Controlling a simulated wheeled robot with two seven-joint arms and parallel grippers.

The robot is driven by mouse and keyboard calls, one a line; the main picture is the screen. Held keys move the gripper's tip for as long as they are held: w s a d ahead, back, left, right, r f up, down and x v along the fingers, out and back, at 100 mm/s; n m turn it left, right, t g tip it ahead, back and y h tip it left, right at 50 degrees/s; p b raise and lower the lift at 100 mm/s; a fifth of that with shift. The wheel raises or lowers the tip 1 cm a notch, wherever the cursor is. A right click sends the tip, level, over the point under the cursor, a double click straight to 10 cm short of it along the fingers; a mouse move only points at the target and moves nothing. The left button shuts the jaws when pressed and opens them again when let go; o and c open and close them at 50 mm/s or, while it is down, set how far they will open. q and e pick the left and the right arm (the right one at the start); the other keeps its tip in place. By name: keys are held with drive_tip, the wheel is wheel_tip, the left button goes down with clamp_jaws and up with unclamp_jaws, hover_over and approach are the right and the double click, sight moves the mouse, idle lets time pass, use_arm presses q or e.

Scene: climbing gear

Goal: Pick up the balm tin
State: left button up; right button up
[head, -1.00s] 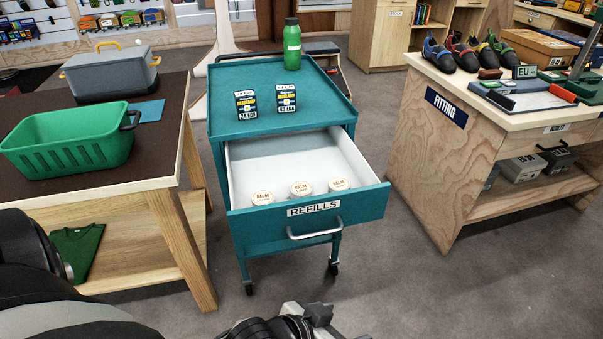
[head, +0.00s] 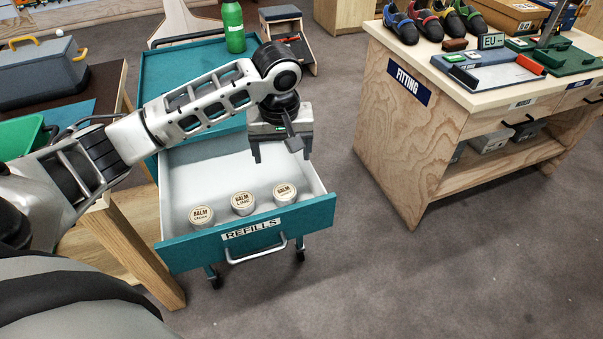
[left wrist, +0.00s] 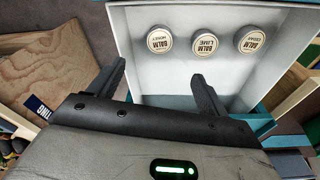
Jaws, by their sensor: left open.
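Three round balm tins with pale lids sit in a row near the front of an open white drawer (head: 180,171) marked REFILLS. In the head view they are the left tin (head: 201,215), the middle tin (head: 243,203), whose lid reads BALM LIME, and the right tin (head: 284,193). The left wrist view shows the lime tin (left wrist: 205,44) between the other two, labels upside down. My left gripper (head: 281,156) is open and empty, pointing down above the right side of the drawer, apart from the tins. My right gripper is out of view.
The drawer's teal front (head: 315,214) and white walls surround the tins. A wooden FITTING bench (head: 385,150) is at right, a table with a green crate (head: 22,135) at left.

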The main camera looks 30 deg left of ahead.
use_arm(q)
approach(284, 192)
drive_tip(key=shift+s+f+b, duration=0.1)
drive_tip(key=shift+s+b, duration=0.15)
drive_tip(key=shift+b, duration=0.05)
drive_tip(key=f, duration=0.3)
drive_tip(key=shift+w+a, duration=0.1)
drive_tip(key=shift+w, duration=0.1)
drive_tip(key=shift+w+a+f, duration=0.1)
drive_tip(key=shift+w+f, duration=0.05)
drive_tip(key=shift+f, duration=0.75)
drive_tip(key=shift+w+a+f+b, duration=0.1)
drive_tip(key=shift+w+f+b, duration=0.1)
drive_tip(key=shift+f, duration=1)
drive_tip(key=shift+w+a+f+b, duration=0.1)
drive_tip(key=shift+w+f+b, duration=0.1)
drive_tip(key=shift+f, duration=0.95)
drive_tip(key=c, duration=0.9)
drive_tip(key=shift+c, duration=1)
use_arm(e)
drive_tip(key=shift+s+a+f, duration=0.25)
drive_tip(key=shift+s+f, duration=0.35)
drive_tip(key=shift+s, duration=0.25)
